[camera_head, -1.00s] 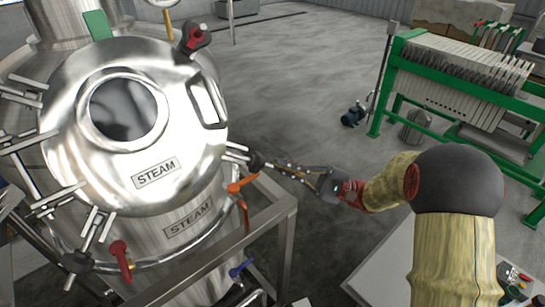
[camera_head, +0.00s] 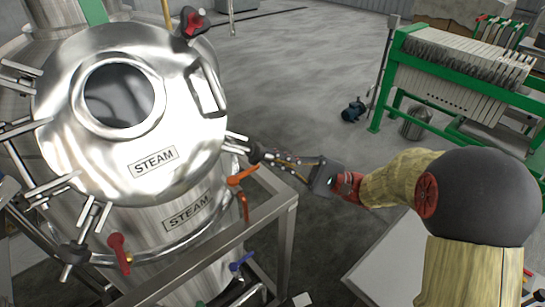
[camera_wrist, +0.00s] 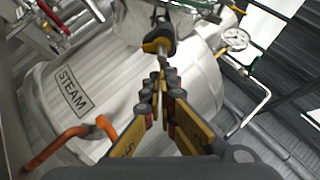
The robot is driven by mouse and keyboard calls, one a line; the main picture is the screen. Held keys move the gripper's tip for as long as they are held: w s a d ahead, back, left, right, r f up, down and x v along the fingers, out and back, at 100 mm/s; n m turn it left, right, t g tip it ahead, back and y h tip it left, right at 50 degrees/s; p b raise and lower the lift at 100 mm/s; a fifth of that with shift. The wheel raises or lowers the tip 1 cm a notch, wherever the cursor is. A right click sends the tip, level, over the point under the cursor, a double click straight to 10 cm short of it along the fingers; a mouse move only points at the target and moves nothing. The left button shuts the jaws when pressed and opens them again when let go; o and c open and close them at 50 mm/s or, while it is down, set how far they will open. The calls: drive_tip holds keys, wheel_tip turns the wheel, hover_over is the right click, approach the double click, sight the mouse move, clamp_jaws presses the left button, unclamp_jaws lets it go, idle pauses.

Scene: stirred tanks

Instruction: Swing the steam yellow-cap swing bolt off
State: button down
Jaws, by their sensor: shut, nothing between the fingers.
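The steam tank's round steel lid (camera_head: 165,125) carries a STEAM label and has several swing bolts around its rim. The yellow-cap swing bolt, a black knob with a yellow band (camera_wrist: 158,40), shows in the wrist view just beyond my fingertips. In the head view its dark end (camera_head: 255,153) is at the tank's right side, pointing outward. My gripper (camera_head: 271,157) reaches it from the right; it also shows in the wrist view (camera_wrist: 166,84). Its fingers are shut and empty, with the tips close to the knob. I cannot tell if they touch it. The bolt's root is partly hidden.
An orange-handled valve (camera_head: 242,176) sits just below the gripper, above a steel frame (camera_head: 287,235). A pressure gauge (camera_wrist: 235,40) stands near the bolt in the wrist view. Open floor lies behind.

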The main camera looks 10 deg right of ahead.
drive_tip(key=s+m+t+h+p, duration=0.1)
drive_tip(key=p, duration=0.1)
drive_tip(key=d+r+m+t+h+p, duration=0.1)
drive_tip(key=p, duration=0.1)
drive_tip(key=shift+s, duration=0.35)
drive_tip(key=shift+w+f, duration=0.1)
